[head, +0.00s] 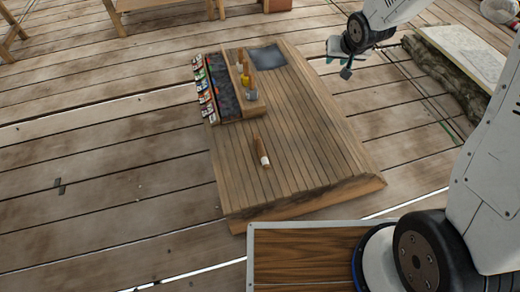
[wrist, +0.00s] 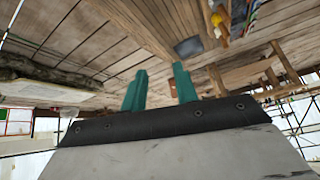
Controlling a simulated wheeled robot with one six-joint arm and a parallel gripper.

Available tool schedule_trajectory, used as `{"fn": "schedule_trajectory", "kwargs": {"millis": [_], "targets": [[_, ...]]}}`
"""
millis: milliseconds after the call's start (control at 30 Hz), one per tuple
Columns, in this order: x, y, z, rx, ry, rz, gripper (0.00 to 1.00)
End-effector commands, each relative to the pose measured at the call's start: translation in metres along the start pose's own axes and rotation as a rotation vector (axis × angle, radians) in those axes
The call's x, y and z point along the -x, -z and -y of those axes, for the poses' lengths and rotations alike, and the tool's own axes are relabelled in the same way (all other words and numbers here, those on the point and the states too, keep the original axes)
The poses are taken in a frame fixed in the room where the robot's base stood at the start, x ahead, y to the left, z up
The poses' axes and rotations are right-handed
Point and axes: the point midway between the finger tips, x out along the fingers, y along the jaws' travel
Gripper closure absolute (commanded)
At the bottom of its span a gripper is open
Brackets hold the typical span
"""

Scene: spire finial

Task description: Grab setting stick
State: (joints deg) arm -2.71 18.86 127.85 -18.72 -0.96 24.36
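A short brown stick with a pale band near its lower end, likely the setting stick (head: 262,153), lies on the bare planks of the low wooden platform (head: 310,135) in the head view. My gripper (head: 338,60) is in the air off the platform's right back side, well apart from the stick. In the wrist view its two teal fingers (wrist: 159,88) stand apart with nothing between them, so it is open and empty. I cannot make out the stick in the wrist view.
A wooden rack (head: 247,92) with small upright items stands on the platform's back left, beside a dark tray of colourful pieces (head: 220,90). A grey-blue sheet (head: 267,57) lies at the back. A stone-edged slab (head: 465,60) is at right. Planks around the stick are clear.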

Motion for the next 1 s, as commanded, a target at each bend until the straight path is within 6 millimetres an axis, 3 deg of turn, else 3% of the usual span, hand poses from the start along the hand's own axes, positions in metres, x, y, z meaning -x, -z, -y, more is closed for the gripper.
{"fn": "schedule_trajectory", "kwargs": {"millis": [33, 100, 267, 367, 500, 633, 800, 1000], "targets": [[-0.032, -0.007, 0.008, -0.004, 0.034, -0.006, 0.70], [-0.068, -0.014, 0.020, -0.014, 0.087, -0.030, 0.70], [-0.145, -0.045, 0.049, -0.051, 0.229, -0.072, 0.70], [-0.188, -0.076, 0.068, -0.086, 0.329, -0.086, 0.70], [-0.237, -0.131, 0.093, -0.156, 0.478, -0.090, 0.70], [-0.269, -0.188, 0.112, -0.236, 0.618, -0.081, 0.70], [-0.288, -0.252, 0.128, -0.338, 0.761, -0.059, 0.70], [-0.293, -0.287, 0.135, -0.401, 0.843, -0.047, 0.70]]}}
